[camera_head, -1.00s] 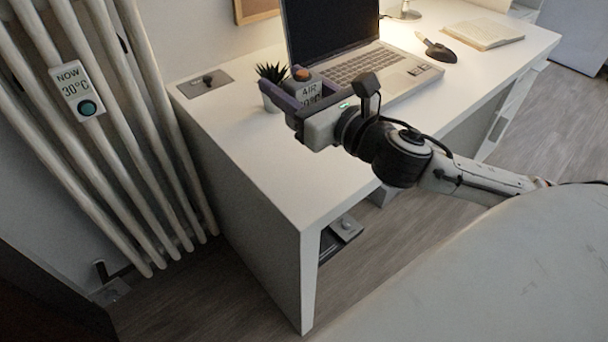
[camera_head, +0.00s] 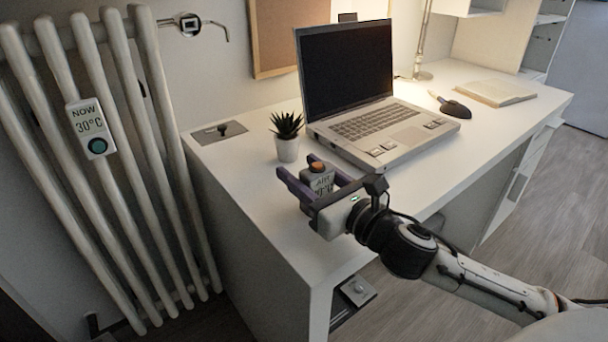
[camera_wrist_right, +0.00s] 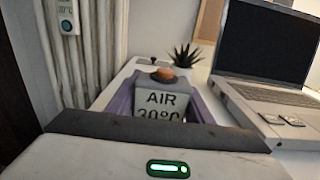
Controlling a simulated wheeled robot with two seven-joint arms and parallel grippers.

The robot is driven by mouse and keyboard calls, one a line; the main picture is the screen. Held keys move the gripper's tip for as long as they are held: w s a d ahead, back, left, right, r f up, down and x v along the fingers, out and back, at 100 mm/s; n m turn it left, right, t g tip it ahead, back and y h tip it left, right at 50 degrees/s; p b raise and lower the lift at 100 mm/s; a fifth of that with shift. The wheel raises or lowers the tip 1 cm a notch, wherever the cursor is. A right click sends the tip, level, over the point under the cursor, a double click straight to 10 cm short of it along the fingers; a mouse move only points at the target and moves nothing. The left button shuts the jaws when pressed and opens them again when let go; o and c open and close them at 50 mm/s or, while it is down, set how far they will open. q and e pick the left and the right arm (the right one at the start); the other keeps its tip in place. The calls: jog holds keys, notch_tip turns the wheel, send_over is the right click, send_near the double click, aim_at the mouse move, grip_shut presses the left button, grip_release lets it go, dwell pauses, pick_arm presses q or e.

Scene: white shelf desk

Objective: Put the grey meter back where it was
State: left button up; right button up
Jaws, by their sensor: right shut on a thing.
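The grey meter (camera_head: 321,181) has an orange knob on top and a label reading "AIR" and 30°C. My right gripper (camera_head: 314,183) is shut on it, with a purple finger on each side. They are over the front left part of the white desk (camera_head: 258,205); I cannot tell whether the meter touches the top. In the right wrist view the meter (camera_wrist_right: 160,98) is upright between the fingers, its lower part hidden by the gripper body. My left gripper is not in view.
A potted plant (camera_head: 287,139) stands behind the meter, and an open laptop (camera_head: 372,120) to its right. A radiator (camera_head: 122,170) with a white "NOW 30°C" meter (camera_head: 90,128) stands left of the desk.

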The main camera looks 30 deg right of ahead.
jog(key=o, duration=1.2)
